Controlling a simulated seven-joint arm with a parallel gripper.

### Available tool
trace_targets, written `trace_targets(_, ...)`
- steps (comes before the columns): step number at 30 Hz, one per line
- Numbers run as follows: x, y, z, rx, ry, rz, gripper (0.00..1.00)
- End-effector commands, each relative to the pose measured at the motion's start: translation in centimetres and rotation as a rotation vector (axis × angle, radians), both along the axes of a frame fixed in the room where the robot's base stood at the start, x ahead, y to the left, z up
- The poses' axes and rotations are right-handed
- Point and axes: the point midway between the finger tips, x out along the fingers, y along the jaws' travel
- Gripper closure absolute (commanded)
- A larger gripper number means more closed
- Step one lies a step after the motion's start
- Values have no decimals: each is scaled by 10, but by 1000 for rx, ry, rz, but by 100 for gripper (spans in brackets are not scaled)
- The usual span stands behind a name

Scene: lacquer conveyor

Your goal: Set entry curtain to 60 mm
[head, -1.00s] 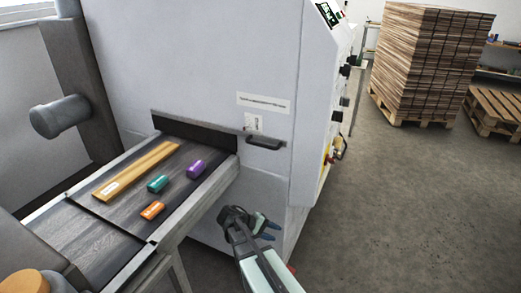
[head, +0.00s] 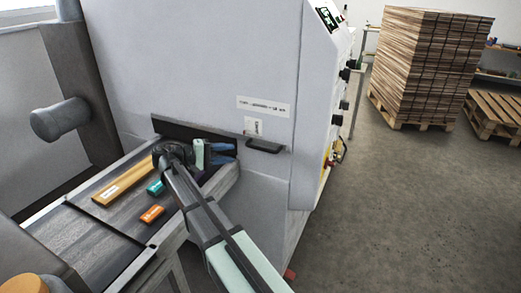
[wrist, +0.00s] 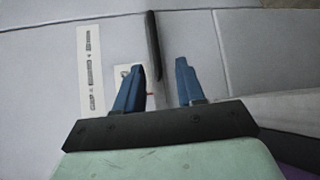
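The entry slot at the front of the white machine has a dark curtain (head: 180,126) along its upper edge. A black bar handle (head: 264,147) is on the panel right of the slot, and a small white label (head: 253,125) is above it. My gripper (head: 234,152) is over the belt's end, its blue fingers pointing right toward the handle and apart from it. In the wrist view the fingers (wrist: 157,78) are open with nothing held. The handle (wrist: 153,45) shows beyond them, nearer the left finger, which partly covers the small label. A tiny red mark is beside that finger.
The belt (head: 95,228) carries a yellow plank (head: 125,184), a teal block (head: 156,187) and an orange block (head: 152,214). A purple block (wrist: 298,172) shows at the wrist view's corner. The machine's right edge has controls; open floor (head: 420,200) lies right.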

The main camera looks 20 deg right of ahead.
Motion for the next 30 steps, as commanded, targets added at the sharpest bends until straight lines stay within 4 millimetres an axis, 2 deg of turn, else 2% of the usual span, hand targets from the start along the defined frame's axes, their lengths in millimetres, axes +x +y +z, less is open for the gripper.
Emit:
trace_targets(3, 2, 9, 9, -12, -2, -3, 61)
trace_targets(8, 0, -4, 9, -14, -1, -5, 61)
trace_targets(21, -1, -78, -2, -14, -2, -4, 61)
trace_targets(30, 0, -115, -8, -14, -3, 0, 61)
